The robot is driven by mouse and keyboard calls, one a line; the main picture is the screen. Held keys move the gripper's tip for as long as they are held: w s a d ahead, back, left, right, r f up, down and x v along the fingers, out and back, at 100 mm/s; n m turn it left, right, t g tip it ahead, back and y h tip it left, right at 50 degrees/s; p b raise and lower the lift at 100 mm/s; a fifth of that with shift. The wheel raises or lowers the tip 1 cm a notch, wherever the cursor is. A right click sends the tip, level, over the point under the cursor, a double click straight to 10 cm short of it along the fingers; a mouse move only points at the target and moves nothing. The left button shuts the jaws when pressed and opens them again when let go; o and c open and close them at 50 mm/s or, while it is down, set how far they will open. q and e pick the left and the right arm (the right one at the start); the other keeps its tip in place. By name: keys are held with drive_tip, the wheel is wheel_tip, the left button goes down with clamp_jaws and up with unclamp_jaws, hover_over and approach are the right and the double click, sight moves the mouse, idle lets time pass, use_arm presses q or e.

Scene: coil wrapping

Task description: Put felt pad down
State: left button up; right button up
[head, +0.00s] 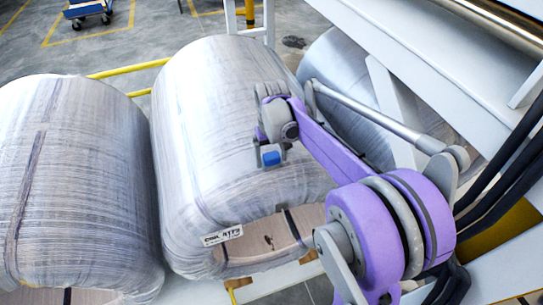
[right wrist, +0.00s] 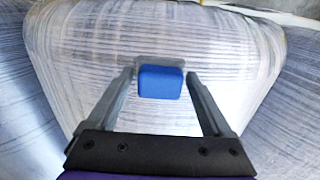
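The felt pad is a small blue block (head: 271,158). It is over the top of the middle wrapped coil (head: 215,110), near that coil's front edge; whether it touches the wrap is hard to tell. My right gripper (head: 272,154) points down at the coil around the pad. In the right wrist view, the pad (right wrist: 161,82) is between the two fingertips of my right gripper (right wrist: 161,76). Narrow strips of wrap show between the pad and each finger, so the fingers look open. My left gripper is in neither view.
Another wrapped coil (head: 75,190) stands close on the left, and a third (head: 345,90) is behind my right arm. A white machine frame (head: 400,40) runs along the right. A yellow rail (head: 128,68) is behind the coils. A blue cart (head: 88,8) is far off on the floor.

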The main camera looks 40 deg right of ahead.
sight(271, 156)
drive_tip(key=shift+o, duration=0.8)
drive_tip(key=shift+r, duration=0.15)
wheel_tip(271, 156, up, 11)
drive_tip(key=p, duration=0.1)
drive_tip(key=s+a+f+n+t, duration=0.3)
drive_tip(key=s+a+f+t, duration=0.2)
drive_tip(key=s+a+f, duration=0.7)
drive_tip(key=s+a, duration=0.3)
drive_tip(key=a, duration=0.1)
drive_tip(key=shift+f+n, duration=0.3)
